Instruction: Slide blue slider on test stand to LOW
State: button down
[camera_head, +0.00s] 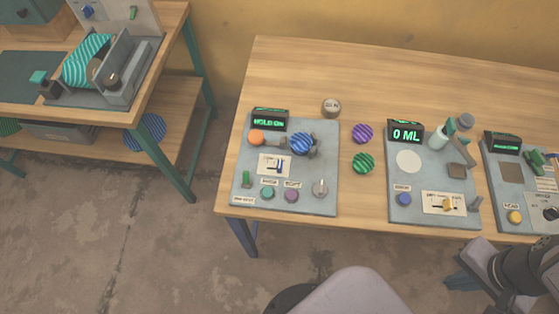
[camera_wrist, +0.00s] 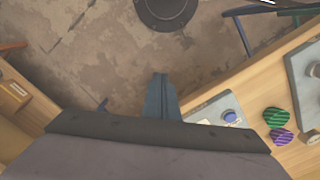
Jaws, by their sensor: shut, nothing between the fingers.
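The left panel (camera_head: 255,183) reads HOLD ON. The middle panel (camera_head: 408,132) reads 0 ML and has a blue button (camera_head: 404,199). The right panel (camera_head: 510,172) is cut off by the frame. My gripper (camera_wrist: 161,95) is shut and empty in the wrist view, beyond the bench's front edge.
A second bench (camera_head: 165,70) with a grey fixture is at the left.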

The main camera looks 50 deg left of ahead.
jog(key=c, duration=1.8)
grip_release()
jog(key=shift+a, duration=0.1)
jog(key=shift+o, duration=1.2)
jog(key=w+a+r+m+y+p, duration=0.1)
jog(key=w+a, duration=0.3)
jog(key=a, duration=0.5)
jog(key=shift+r+m, duration=0.3)
jog(key=shift+m, duration=0.2)
jog(key=m+g+y+p, duration=0.2)
jog(key=m+g+p, duration=0.1)
jog(key=m, duration=0.4)
send_near(280, 164)
jog(key=f, duration=0.2)
jog(key=shift+p+x, duration=0.85)
jog(key=shift+x, duration=2.6)
jog(key=shift+s+a, duration=0.15)
jog(key=shift+r, duration=0.1)
grip_shut()
